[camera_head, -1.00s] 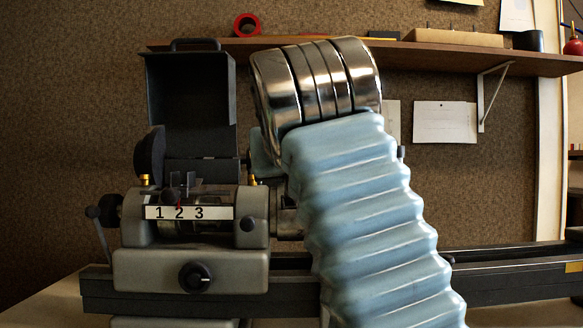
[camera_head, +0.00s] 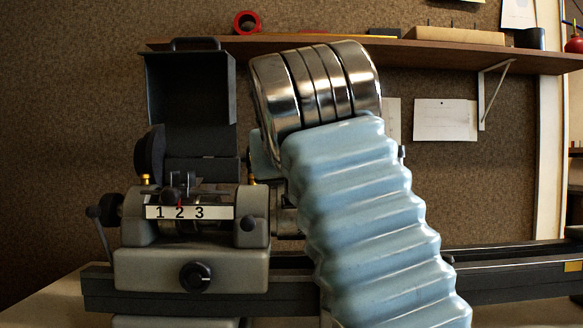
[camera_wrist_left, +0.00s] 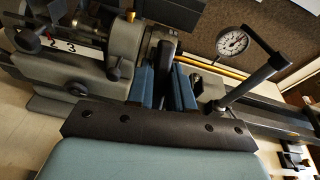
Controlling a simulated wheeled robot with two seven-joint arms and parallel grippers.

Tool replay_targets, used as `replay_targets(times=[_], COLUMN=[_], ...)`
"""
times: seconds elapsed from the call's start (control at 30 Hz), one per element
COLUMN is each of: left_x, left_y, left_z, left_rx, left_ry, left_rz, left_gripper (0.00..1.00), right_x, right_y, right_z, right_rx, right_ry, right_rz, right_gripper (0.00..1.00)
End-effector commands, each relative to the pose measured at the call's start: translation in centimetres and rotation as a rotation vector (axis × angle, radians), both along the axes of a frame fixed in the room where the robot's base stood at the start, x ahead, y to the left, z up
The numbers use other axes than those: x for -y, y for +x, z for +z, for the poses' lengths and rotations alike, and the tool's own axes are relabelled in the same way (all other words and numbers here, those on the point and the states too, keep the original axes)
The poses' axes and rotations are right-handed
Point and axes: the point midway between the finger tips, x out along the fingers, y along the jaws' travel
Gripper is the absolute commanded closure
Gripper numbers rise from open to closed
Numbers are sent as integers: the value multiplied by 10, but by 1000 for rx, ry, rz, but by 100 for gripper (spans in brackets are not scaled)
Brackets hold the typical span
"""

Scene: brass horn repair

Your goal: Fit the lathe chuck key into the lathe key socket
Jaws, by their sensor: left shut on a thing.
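The grey lathe headstock (camera_head: 190,268) with a "1 2 3" plate stands at left in the head view; it also shows at upper left in the left wrist view (camera_wrist_left: 90,72). My left gripper (camera_wrist_left: 166,84) has blue fingers reaching toward the lathe's chuck area. It is shut on a dark thing (camera_wrist_left: 163,62), apparently the lathe chuck key, mostly hidden between the fingers. I cannot make out the key socket or tell whether the key touches it. In the head view my arm hides the gripper, key and chuck. My right gripper is not in view.
A dial gauge (camera_wrist_left: 232,42) on a dark arm stands just right of my left gripper. The lathe bed (camera_head: 510,283) runs to the right. A raised dark cover (camera_head: 192,100) stands behind the headstock. A wall shelf (camera_head: 430,55) is above.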

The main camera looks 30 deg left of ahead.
Motion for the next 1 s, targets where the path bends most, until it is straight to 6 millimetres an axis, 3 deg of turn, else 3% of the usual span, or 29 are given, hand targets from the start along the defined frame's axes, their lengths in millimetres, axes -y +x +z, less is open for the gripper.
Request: replay_targets(times=[1.0], left_x=[-8], left_y=[13], left_z=[-8], left_rx=[0], left_ry=[2], left_rz=[1], left_gripper=[100], right_x=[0], right_y=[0], right_z=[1], right_rx=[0], right_ry=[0], right_rz=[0], right_gripper=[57])
